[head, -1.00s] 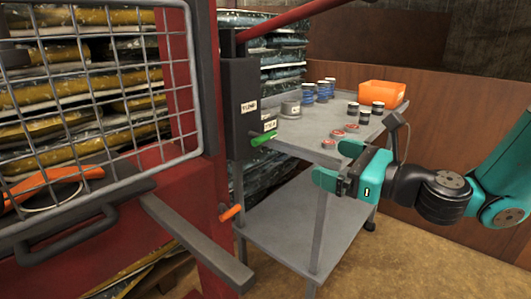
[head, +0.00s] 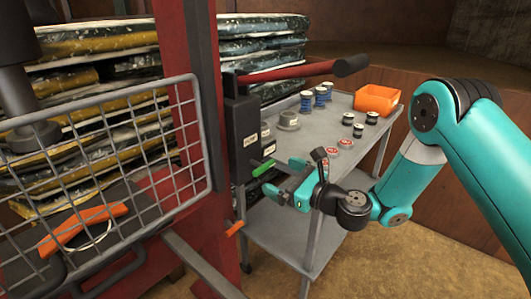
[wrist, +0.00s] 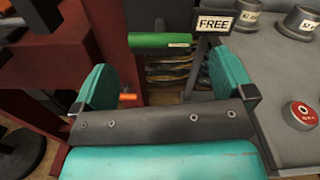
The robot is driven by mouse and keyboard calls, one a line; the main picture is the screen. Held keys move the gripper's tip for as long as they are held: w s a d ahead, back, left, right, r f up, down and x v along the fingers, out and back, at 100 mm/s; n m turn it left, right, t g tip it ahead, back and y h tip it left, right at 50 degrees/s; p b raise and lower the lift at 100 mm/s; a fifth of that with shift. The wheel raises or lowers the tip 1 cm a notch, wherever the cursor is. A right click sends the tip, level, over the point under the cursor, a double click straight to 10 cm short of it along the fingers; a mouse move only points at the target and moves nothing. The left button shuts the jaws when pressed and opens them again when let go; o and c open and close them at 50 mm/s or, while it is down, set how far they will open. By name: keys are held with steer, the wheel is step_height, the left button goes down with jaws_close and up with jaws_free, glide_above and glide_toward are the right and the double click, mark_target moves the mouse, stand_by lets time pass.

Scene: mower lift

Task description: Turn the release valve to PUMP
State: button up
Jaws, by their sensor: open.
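The release valve's green handle (head: 263,167) sticks out sideways from the dark pump block (head: 242,125) on the red press. In the wrist view the green handle (wrist: 160,41) lies across the picture, ahead of the gap between my fingers. A label reading FREE (wrist: 214,22) is just right of the handle's end.
A grey cart (head: 335,160) stands behind my gripper, with weights, red discs, blue spools and an orange bin (head: 377,99). A red pump lever (head: 290,72) reaches out above. An orange knob (head: 235,228) sits below the handle. A wire mesh guard (head: 110,150) is at left.

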mark_target(266, 166)
steer(key=p+x, duration=0.2)
steer(key=x, duration=0.3)
steer(key=shift+w+a, duration=0.25)
steer(key=c, duration=0.6)
